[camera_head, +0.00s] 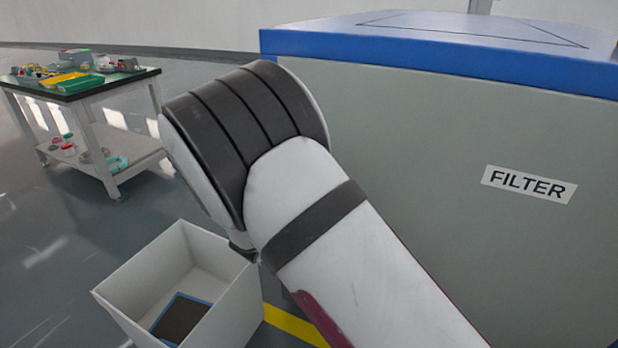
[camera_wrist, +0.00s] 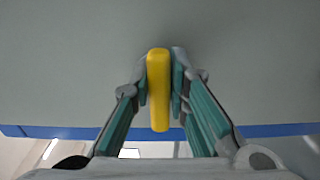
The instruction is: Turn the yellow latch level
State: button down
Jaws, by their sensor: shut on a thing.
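The yellow latch (camera_wrist: 158,90) shows in the wrist view as an upright bar against a grey panel. My gripper (camera_wrist: 160,78) has its two teal-lined fingers on either side of the latch and is shut on it. In the wrist view the latch's long side runs up and down the picture. In the head view my arm covers the middle, and neither the latch nor my fingers show there.
A grey cabinet (camera_head: 420,150) with a blue top and a FILTER label (camera_head: 529,185) fills the right. A white open bin (camera_head: 235,310) with a dark, blue-edged panel (camera_head: 180,318) inside stands below my arm. A cluttered workbench (camera_head: 140,76) is at the left. Open floor lies between.

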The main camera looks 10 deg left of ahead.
jog(key=c, duration=1.6)
grip_release()
jog(key=shift+o, duration=0.2)
jog(key=v, duration=1.2)
